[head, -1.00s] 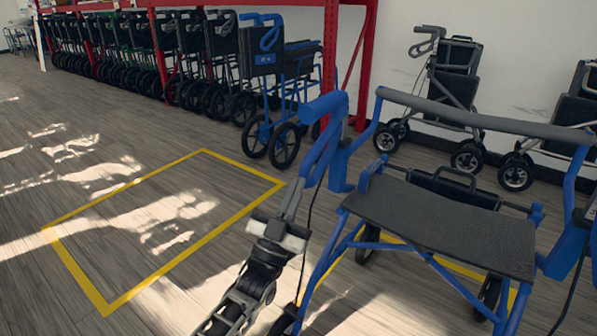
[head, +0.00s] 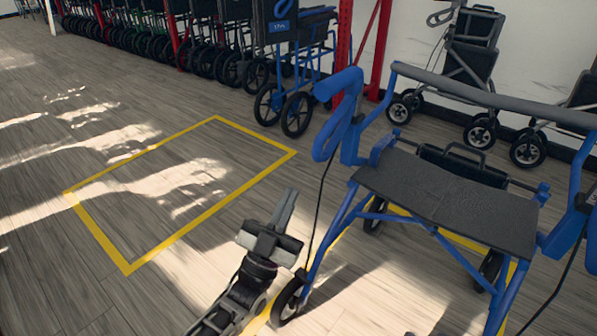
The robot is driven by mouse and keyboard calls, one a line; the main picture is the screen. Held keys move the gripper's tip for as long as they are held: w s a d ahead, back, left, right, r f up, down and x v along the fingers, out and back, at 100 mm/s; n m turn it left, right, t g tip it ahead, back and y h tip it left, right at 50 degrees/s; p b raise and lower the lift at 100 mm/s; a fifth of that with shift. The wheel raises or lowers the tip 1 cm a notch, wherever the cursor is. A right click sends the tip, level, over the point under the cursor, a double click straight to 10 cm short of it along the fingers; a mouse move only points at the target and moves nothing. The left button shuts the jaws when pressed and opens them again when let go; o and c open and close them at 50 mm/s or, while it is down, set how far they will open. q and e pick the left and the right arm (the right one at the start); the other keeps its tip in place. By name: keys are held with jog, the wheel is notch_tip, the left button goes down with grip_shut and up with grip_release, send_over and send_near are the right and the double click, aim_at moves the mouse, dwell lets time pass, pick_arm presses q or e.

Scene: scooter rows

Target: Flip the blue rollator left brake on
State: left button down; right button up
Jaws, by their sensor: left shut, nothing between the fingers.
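The blue rollator (head: 363,205) stands on the right, with a dark grey seat (head: 450,200) and a grey backrest bar (head: 490,95). Its left handle (head: 340,84) is blue, and the left brake lever (head: 325,137) is a blue loop hanging beneath it. A black cable runs down from the lever. My left gripper (head: 289,200) is shut and empty, below and left of the brake lever in the picture and apart from it. The right handle is cut off by the right edge. My right gripper is not in view.
A yellow floor rectangle (head: 205,215) lies left of the rollator, empty. A blue wheelchair (head: 290,60) stands behind, by a red rack (head: 345,50) with a row of dark wheelchairs. Grey rollators (head: 470,65) stand along the wall. The wooden floor on the left is clear.

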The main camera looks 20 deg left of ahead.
pick_arm(q)
jog(key=shift+v, duration=1.4)
